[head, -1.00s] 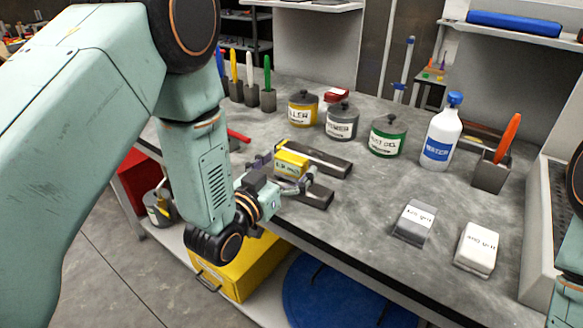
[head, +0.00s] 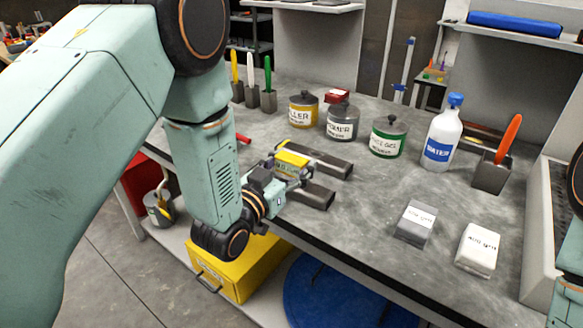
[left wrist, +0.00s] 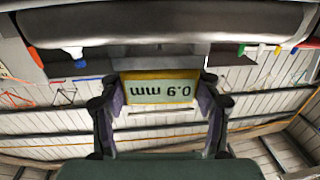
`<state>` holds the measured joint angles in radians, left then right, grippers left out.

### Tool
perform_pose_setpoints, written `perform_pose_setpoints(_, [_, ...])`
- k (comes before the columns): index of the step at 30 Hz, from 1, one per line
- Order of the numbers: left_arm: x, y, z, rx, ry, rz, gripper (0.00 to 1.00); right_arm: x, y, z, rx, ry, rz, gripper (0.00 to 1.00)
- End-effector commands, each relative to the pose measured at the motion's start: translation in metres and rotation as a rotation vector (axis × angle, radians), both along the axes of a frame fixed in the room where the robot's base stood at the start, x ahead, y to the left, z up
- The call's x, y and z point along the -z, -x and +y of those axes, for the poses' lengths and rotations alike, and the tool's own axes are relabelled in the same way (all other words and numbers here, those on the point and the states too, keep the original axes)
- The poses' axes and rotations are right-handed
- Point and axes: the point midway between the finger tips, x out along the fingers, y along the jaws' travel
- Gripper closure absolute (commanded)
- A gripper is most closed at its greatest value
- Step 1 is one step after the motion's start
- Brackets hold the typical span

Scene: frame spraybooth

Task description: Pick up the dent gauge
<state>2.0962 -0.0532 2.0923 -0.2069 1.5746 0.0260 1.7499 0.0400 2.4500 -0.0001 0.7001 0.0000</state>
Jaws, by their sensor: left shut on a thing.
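The dent gauge (head: 292,159) is a small yellow block with a pale display face. In the left wrist view the gauge (left wrist: 161,88) is in the middle, its display reading 0.9 mm upside down. My left gripper (head: 284,172) is shut on it, one finger on each side of the gauge. The gauge is at two dark grey bars on the bench near the front edge; whether it touches them is hidden. The right gripper is out of view.
Labelled tins (head: 389,138), a water bottle (head: 441,140) and an orange-handled tool in a holder (head: 491,172) stand behind and to the right. Two small blocks (head: 415,222) (head: 477,247) lie front right. A yellow box (head: 240,268) is below the bench. The bench centre (head: 370,190) is clear.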

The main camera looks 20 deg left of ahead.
Motion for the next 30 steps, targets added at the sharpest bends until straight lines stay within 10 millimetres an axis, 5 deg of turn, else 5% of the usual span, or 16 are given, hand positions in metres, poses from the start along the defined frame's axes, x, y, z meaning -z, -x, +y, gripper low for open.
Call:
perform_pose_setpoints(4, [0.001,0.000,0.000,-0.001,0.000,0.003,0.75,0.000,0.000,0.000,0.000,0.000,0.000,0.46])
perform_pose_setpoints(13, [-0.007,0.000,0.000,0.000,0.000,0.000,0.75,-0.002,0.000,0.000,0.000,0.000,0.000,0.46])
perform_pose_setpoints(30, [-0.099,0.000,-0.001,0.005,0.000,-0.001,0.75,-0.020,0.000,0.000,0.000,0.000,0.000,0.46])
